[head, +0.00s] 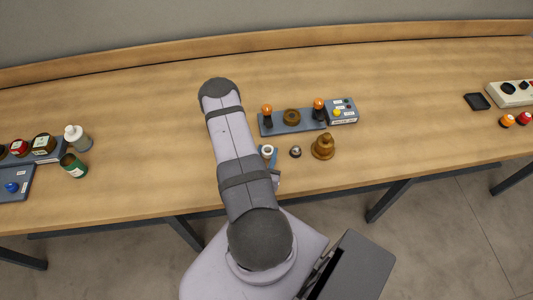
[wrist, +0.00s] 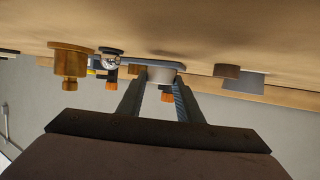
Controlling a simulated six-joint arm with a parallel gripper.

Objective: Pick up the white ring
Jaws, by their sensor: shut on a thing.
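The white ring (head: 267,148) shows in the head view as a small pale round piece with a dark centre, beside my arm. In the wrist view the pale ring (wrist: 158,66) lies between the tips of my two dark fingers. My gripper (head: 269,154) is shut on it; the gripper also shows in the wrist view (wrist: 158,80). My wrist partly hides the gripper in the head view. I cannot tell whether the ring is clear of the table.
A brass stepped piece (head: 323,147) and a small metal knob (head: 295,152) stand right of the ring. Behind is a blue-grey fixture (head: 280,125) with orange-topped posts. A black tray (head: 477,101) lies far right.

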